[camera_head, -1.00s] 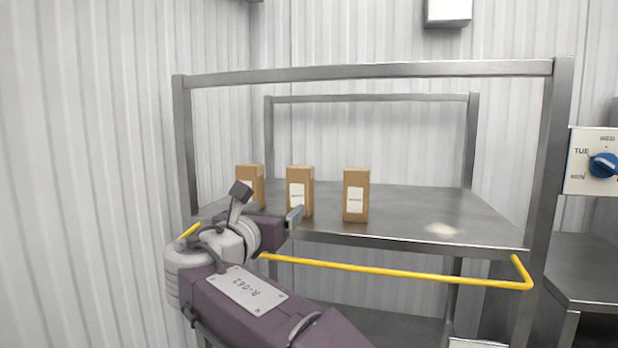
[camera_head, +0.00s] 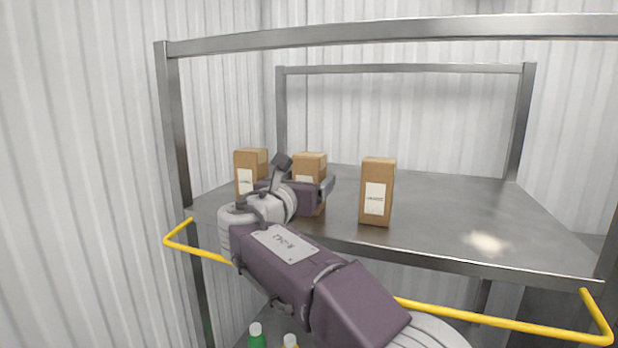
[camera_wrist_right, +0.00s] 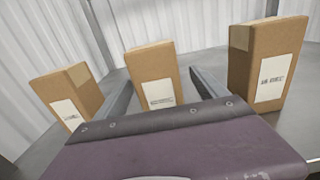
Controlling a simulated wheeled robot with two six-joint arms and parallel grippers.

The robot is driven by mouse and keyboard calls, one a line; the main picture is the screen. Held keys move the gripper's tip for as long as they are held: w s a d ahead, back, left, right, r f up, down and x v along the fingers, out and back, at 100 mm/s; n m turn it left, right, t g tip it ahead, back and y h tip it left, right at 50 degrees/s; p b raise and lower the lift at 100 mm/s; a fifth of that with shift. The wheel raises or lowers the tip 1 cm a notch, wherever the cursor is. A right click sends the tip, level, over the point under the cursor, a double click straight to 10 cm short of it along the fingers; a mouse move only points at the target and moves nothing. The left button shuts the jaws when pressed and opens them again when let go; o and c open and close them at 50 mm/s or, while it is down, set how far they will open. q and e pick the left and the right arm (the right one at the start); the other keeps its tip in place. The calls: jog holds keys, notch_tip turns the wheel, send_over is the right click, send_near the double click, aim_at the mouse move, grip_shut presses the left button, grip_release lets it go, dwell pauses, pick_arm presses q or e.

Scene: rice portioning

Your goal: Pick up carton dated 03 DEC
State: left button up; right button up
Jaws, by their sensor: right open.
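Three brown cartons with white labels stand upright on a metal shelf (camera_head: 450,215): a left carton (camera_head: 247,160), a middle carton (camera_head: 312,160) and a right carton (camera_head: 377,172). Contact cannot be told. My left gripper is not in view.
A yellow rail (camera_head: 480,316) runs along the shelf's front, below my right forearm. Metal posts (camera_head: 178,130) and a top bar (camera_head: 400,32) frame the shelf. Bottles (camera_head: 257,337) show below. The shelf right of the cartons is clear.

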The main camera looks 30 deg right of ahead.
jog(key=w+d+p, duration=0.1)
jog(key=w+d+r+p, duration=0.1)
jog(key=w+d+p, duration=0.1)
jog(key=shift+d, duration=0.1)
jog(key=shift+w+d+f, duration=0.1)
jog(key=shift+w+d, duration=0.25)
jog(key=shift+w, duration=0.05)
jog(key=shift+f, duration=0.1)
jog(key=shift+w+d, duration=0.15)
jog(key=c, duration=0.8)
grip_shut()
